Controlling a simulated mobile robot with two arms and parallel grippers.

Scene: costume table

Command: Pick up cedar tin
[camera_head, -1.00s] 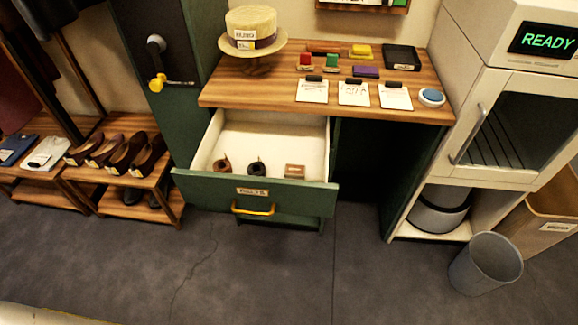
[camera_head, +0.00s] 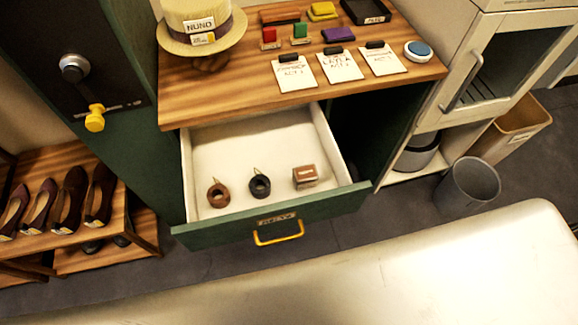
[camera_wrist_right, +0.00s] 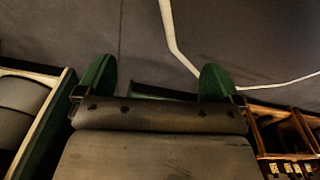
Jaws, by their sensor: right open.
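A small brown box (camera_head: 305,176), which looks like the cedar tin, sits at the right of a row of three things in the open drawer (camera_head: 250,136). A brown ring-shaped item (camera_head: 217,195) and a black ring-shaped item (camera_head: 260,185) stand to its left. My right gripper (camera_wrist_right: 156,82) shows in the right wrist view with its green-tipped fingers wide apart and nothing between them. It is over grey floor, away from the box. Neither gripper shows in the head view.
The drawer's green front (camera_head: 272,216) with a yellow handle (camera_head: 279,233) juts out below the wooden tabletop (camera_head: 240,92). A straw hat (camera_head: 201,25) and several cards stand on that top. A grey bin (camera_head: 468,187) stands on the floor at right.

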